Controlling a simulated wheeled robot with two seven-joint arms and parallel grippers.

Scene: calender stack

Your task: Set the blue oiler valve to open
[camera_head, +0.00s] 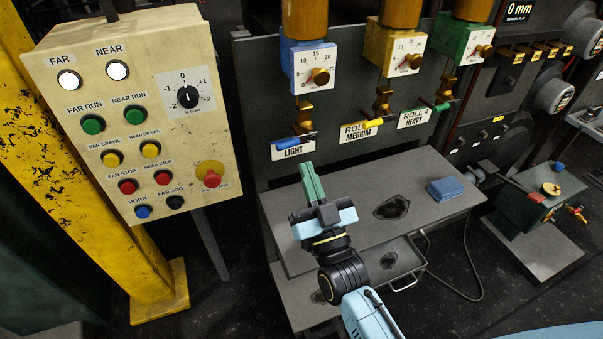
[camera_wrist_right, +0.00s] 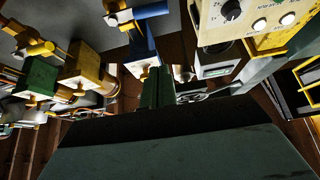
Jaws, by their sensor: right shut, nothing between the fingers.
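The blue oiler (camera_head: 308,65) hangs at the upper middle of the head view, with a dial and brass knob on its front. Its blue valve handle (camera_head: 293,140) lies roughly sideways below the brass valve body, above the LIGHT label. My right gripper (camera_head: 309,168) is shut and empty, its green fingers pointing up toward that handle from below, with a gap between. In the right wrist view, the green fingers (camera_wrist_right: 157,88) are together, and a blue part (camera_wrist_right: 150,11) shows above them. My left gripper is not in view.
The yellow oiler (camera_head: 401,52) and green oiler (camera_head: 463,42) hang to the right, with yellow (camera_head: 373,124) and green (camera_head: 442,107) handles. A button panel (camera_head: 135,105) stands left. A blue folded cloth (camera_head: 445,189) lies on the grey bench (camera_head: 350,235) below.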

